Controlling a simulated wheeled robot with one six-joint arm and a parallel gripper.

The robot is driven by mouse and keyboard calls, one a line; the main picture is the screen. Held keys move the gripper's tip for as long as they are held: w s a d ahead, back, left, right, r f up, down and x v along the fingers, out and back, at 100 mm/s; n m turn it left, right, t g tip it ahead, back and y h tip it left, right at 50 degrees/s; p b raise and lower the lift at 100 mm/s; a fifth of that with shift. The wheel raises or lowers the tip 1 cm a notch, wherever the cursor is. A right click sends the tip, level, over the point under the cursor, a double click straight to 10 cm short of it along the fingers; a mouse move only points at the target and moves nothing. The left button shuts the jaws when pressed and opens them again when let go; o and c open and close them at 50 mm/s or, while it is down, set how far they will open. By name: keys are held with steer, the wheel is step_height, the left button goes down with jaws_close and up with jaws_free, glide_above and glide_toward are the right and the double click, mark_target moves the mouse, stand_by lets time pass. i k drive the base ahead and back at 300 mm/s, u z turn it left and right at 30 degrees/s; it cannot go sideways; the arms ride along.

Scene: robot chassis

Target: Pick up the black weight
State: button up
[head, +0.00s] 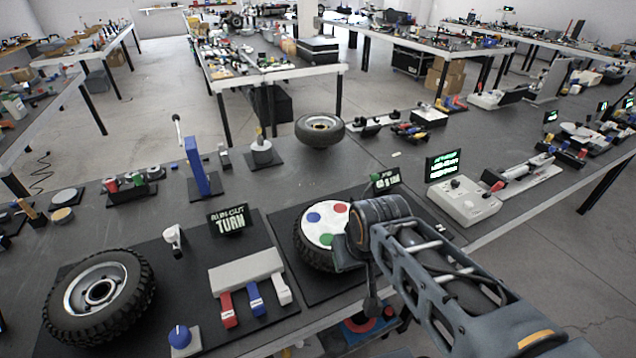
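I cannot pick out a thing that is surely the black weight. A grey cylinder with an upright handle (262,152) stands on a black plate towards the back of the table. My gripper (352,250) is at the front right, over the right edge of a wheel with a white face and coloured dots (322,228). The grey cylinder is well behind it and to its left. A dark rod with a rounded end (372,300) hangs below my gripper; I cannot tell whether it is held. My arm hides the fingertips.
A tyre (98,292) lies at the front left, and another tyre (320,128) at the back. A block with red, blue and white levers (247,275) and a blue upright post (196,168) stand between. A control box (464,202) is right of my arm. The table middle is fairly clear.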

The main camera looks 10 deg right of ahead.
mark_target(440, 229)
steer(key=k, duration=1.25)
steer(key=z, duration=0.2)
steer(key=i, duration=0.45)
steer(key=z, duration=0.45)
